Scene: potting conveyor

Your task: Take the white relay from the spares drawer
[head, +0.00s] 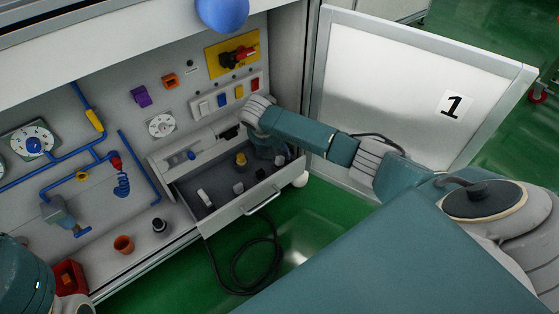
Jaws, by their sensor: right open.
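The spares drawer (234,212) is pulled out from the grey cabinet and holds several small parts. A white upright piece (205,198) near its left end looks like the white relay. My right gripper (279,159) is open over the right end of the drawer, apart from the white piece. Its fingers are small and partly hidden by my wrist. My left arm shows only at the lower left edge, and its gripper is not in view.
A yellow part (241,159) and small grey blocks (238,188) share the drawer. An open door marked 1 (400,85) stands to the right. A black cable (240,277) hangs below the drawer.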

